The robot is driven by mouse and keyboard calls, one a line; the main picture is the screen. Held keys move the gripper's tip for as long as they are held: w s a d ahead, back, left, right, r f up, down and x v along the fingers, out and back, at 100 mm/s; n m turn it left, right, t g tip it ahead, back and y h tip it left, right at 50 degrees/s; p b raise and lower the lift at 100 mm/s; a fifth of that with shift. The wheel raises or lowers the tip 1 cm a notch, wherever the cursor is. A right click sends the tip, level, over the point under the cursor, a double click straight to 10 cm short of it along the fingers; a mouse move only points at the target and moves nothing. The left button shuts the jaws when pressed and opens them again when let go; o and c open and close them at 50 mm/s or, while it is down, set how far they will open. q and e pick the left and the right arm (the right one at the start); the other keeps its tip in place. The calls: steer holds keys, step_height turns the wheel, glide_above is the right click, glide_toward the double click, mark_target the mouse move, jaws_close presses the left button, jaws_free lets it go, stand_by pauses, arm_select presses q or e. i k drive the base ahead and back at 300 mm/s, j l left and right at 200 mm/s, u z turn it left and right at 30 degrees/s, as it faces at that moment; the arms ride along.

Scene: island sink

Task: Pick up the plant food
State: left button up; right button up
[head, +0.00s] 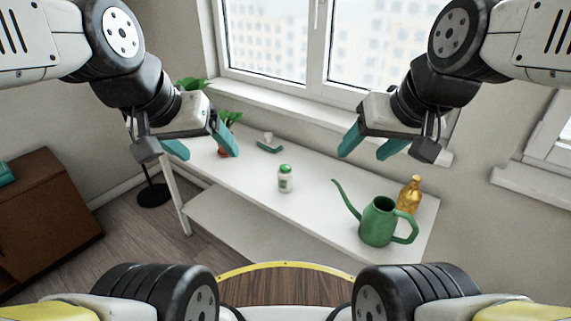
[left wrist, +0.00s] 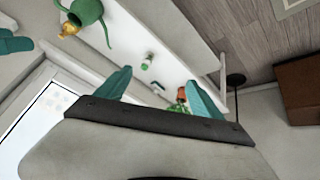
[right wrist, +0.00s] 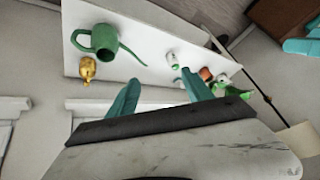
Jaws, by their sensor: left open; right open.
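A small white bottle with a green cap (head: 285,180), which looks like the plant food, stands upright on the white table (head: 320,213) near its middle. It also shows in the left wrist view (left wrist: 147,62) and in the right wrist view (right wrist: 172,58). My left gripper (head: 207,153) is open and empty, held above the table to the left of the bottle. My right gripper (head: 365,153) is open and empty, above the table to the right of the bottle. Neither gripper touches anything.
A green watering can (head: 378,222) and a golden bottle (head: 409,195) stand at the table's right end. A potted plant (head: 225,140) and a small teal-and-white item (head: 269,143) are at the back left. The table around the white bottle is clear. A window (head: 330,45) is behind.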

mark_target(284, 180)
steer(key=k+z, duration=0.1)
steer(key=z, duration=3.1)
steer(key=u, duration=0.5)
steer(key=k+l+u, duration=0.15)
steer(key=u, duration=0.2)
steer(key=k+l+u, duration=0.1)
steer(key=k+u, duration=0.4)
steer(key=u, duration=0.2)
steer(key=j, duration=0.65)
